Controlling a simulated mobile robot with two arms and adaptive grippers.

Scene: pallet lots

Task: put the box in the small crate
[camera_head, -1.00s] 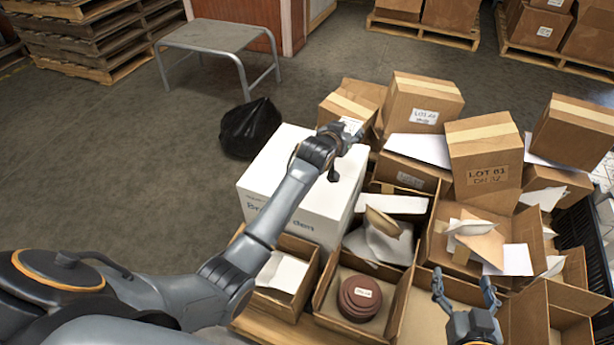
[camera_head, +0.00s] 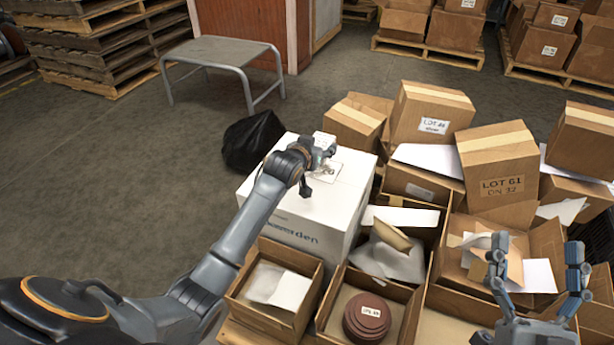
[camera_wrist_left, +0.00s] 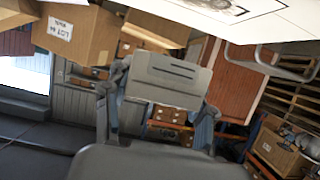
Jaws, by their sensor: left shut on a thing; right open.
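My left gripper (camera_head: 318,160) is above the top of the large white carton in the head view. It is shut on a small pale box (camera_head: 324,140), partly hidden behind the fingers. In the left wrist view the box (camera_wrist_left: 165,80) looks grey in shadow, with a dark slot-like mark, between the two fingers (camera_wrist_left: 158,118). My right gripper (camera_head: 536,258) is open and empty, fingers up, over the open cartons at the lower right. I cannot tell which container is the small crate.
The white carton (camera_head: 300,235) has a printed sheet on top. Open cartons (camera_head: 262,312) crowd the front, one with brown discs (camera_head: 366,318). Closed cartons (camera_head: 497,175) are piled to the right. A black bag (camera_head: 252,140) and grey table (camera_head: 222,52) stand behind; floor at left is clear.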

